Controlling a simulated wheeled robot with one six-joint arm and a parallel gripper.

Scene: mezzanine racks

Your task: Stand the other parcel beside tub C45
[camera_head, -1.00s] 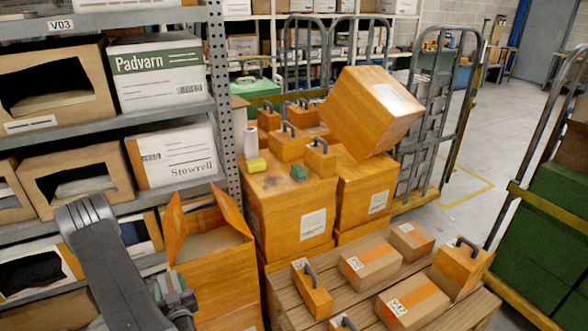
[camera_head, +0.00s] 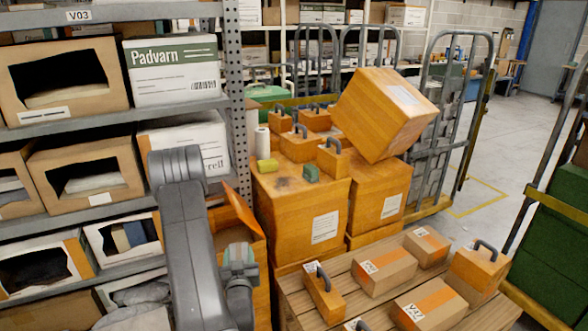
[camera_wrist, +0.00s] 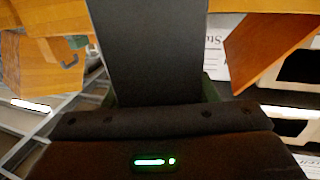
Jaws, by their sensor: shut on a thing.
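Several small brown parcels with orange tape lie on the wooden pallet (camera_head: 300,296) at the lower right: a middle one (camera_head: 384,270), a small back one (camera_head: 426,246) and a front one (camera_head: 428,305). My gripper (camera_head: 240,285) is low beside the open carton, partly behind my arm. In the wrist view my gripper (camera_wrist: 150,60) shows as a dark slab over a dark body with green lights. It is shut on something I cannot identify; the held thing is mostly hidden. I cannot read a C45 label on any tub.
An open orange carton (camera_head: 238,215) stands behind my arm. A shelf rack (camera_head: 235,110) with boxes is at the left. Large orange boxes (camera_head: 300,215) stand at centre, with a tilted box (camera_head: 385,115) on top. Cage trolleys flank the right; floor (camera_head: 515,150) is clear beyond.

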